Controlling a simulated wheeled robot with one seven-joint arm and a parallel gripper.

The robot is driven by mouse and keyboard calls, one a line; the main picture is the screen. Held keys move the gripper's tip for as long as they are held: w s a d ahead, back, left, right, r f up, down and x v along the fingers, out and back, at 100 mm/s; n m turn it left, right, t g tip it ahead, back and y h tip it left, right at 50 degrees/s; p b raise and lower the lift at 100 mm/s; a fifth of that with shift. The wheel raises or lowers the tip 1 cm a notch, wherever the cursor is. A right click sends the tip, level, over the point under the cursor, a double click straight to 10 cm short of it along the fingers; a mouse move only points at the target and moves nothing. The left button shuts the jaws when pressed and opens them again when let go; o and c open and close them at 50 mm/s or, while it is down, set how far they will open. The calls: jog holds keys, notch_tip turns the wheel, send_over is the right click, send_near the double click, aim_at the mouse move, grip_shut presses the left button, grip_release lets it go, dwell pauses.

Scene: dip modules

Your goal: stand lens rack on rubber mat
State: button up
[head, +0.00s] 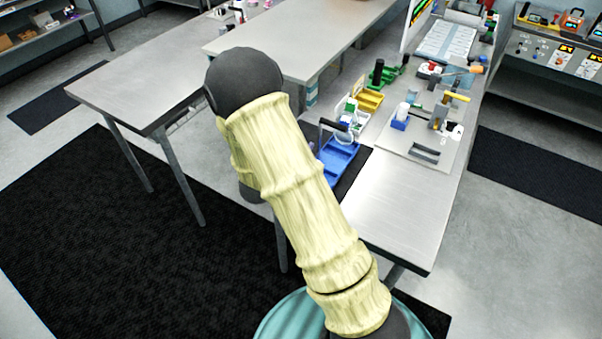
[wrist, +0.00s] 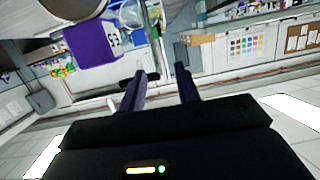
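My gripper shows in the wrist view (wrist: 161,82), its two dark fingers apart with nothing between them. In the head view it is hidden; my pale-sleeved arm fills the middle. A dark patch on the bench (head: 351,174), beside the blue tray and partly behind my arm, may be the rubber mat. I cannot pick out the lens rack for certain; several small items stand on the bench.
A blue tray (head: 338,158), a yellow bin (head: 369,101) and a grey plate with fixtures (head: 395,139) occupy the right bench. Its near end (head: 410,205) is clear. A bare metal table (head: 135,88) stands left. The wrist view shows a purple bin (wrist: 90,43).

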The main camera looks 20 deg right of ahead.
jog(key=s+a+r+n+g+y, duration=0.25)
jog(key=s+a+n+y, duration=0.25)
jog(key=a+y, duration=0.4)
jog(key=s+r+n+g+y, duration=0.1)
jog(key=s+n+g, duration=0.1)
jog(key=s, duration=0.5)
jog(key=s+d+r+n+g+y, duration=0.1)
jog(key=s+n+g, duration=0.1)
jog(key=s, duration=0.6)
jog(key=shift+s+r+n+g+y, duration=0.15)
jog(key=shift+s+n+g+y, duration=0.2)
jog(key=shift+n, duration=0.25)
jog(key=shift+d, duration=0.1)
